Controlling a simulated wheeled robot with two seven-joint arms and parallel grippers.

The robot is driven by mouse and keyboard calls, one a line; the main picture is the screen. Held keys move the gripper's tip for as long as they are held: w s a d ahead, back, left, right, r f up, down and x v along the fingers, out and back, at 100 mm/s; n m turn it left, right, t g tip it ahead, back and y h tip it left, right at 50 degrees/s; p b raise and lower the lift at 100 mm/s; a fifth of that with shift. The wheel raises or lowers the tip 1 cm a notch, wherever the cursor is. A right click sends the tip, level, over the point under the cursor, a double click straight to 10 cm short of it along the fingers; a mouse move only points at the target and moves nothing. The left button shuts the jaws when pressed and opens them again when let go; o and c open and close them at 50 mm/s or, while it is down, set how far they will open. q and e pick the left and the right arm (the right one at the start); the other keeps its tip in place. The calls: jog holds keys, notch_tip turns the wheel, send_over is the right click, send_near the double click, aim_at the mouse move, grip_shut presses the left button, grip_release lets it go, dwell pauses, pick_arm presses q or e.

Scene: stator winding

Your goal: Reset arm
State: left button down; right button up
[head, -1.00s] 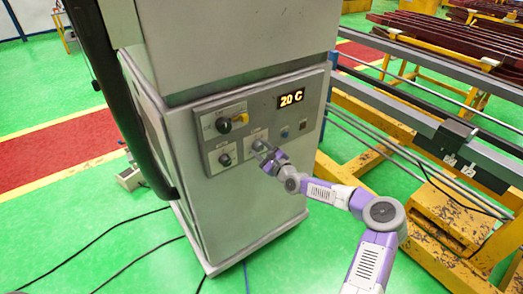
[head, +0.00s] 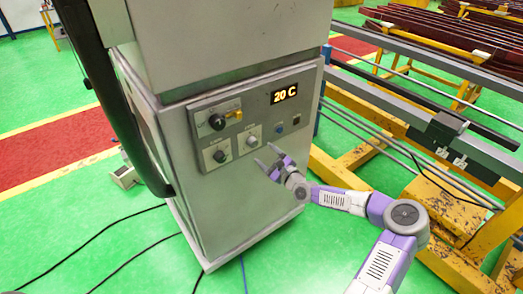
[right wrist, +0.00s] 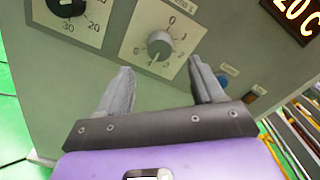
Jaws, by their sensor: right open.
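My right gripper (head: 268,158) is open and empty, in front of the control panel of a grey cabinet (head: 240,190). In the right wrist view its two fingers (right wrist: 163,90) stand apart, below a round grey knob (right wrist: 159,45) on a white numbered plate. The knob also shows in the head view (head: 252,140), just up and left of the fingertips, clear of them. My right arm reaches in from the lower right. My left gripper is not in view.
The panel has a lit display (head: 284,93) reading 20 C, a large black knob (head: 217,122), another dark knob (head: 220,156) and a blue button (head: 279,128). A yellow frame (head: 440,205) stands at right. Dark cables (head: 120,220) lie on the green floor.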

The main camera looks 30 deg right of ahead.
jog(key=shift+s, duration=0.3)
jog(key=s+a+f+n+g+y, duration=0.1)
jog(key=a+f+n+g+y, duration=0.15)
jog(key=a+f, duration=0.4)
jog(key=a+f+n+g+y, duration=0.2)
jog(key=a+f+n, duration=0.2)
jog(key=a, duration=0.5)
jog(key=s+a+f+n+g+y, duration=0.1)
jog(key=s+a+f+n+g, duration=0.5)
jog(key=s+a+f, duration=0.55)
jog(key=s+a+f+n+g+h, duration=0.1)
jog(key=s+f+n+g, duration=0.2)
jog(key=s+n, duration=0.3)
jog(key=s+a+f+n+g+h, duration=0.1)
jog(key=s+f+n+g, duration=0.3)
jog(key=s, duration=0.9)
jog(key=shift+a+n, duration=0.8)
jog(key=shift+n, duration=0.35)
